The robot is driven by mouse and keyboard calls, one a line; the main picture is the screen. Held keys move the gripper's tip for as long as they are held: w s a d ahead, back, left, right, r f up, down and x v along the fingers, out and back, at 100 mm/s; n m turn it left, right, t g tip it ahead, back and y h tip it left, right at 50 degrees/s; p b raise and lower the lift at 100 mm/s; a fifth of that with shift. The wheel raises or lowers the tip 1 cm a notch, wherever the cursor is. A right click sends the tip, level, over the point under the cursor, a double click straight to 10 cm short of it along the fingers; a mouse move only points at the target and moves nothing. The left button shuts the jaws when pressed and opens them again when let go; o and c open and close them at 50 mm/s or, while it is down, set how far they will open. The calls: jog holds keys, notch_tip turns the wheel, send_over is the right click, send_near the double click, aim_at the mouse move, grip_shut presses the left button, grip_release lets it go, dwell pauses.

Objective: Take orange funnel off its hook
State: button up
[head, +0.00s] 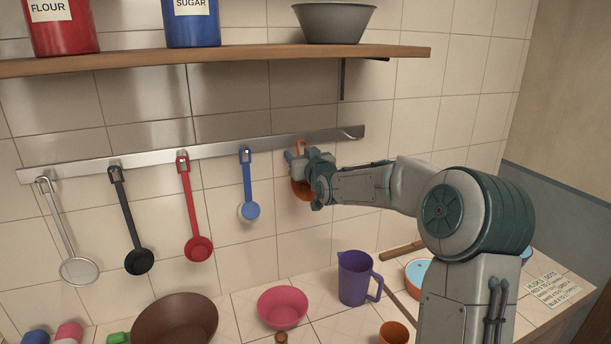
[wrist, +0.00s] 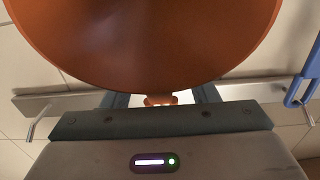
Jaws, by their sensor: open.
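The orange funnel (head: 301,190) hangs on the steel rail (head: 215,150), to the right of the blue ladle. In the head view my gripper (head: 306,172) is in front of it and hides much of it. In the wrist view the funnel's wide bowl (wrist: 150,45) fills the top. My gripper (wrist: 161,98) is open there, with one finger on each side of the narrow orange part below the bowl. I cannot tell whether the fingers touch it. The funnel's own hook is hidden.
A blue ladle (head: 248,190), a red ladle (head: 190,215) and other utensils hang to the left. A bare hook (head: 350,134) is at the rail's right end. A wooden shelf (head: 230,54) runs above. A purple jug (head: 355,278) and pink bowl (head: 282,306) stand below.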

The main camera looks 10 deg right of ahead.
grip_shut()
jog(key=shift+s+r, duration=0.15)
jog(key=shift+s+d+r+b, duration=0.15)
jog(key=shift+s+r+b, duration=0.2)
jog(key=shift+s+b, duration=0.05)
jog(key=s+d+r, duration=0.2)
jog(key=s+r, duration=0.5)
jog(key=s, duration=0.5)
jog(key=shift+s+d+p, duration=0.2)
jog(key=shift+s+p, duration=0.15)
jog(key=shift+p, duration=0.1)
jog(key=shift+s+r, duration=0.1)
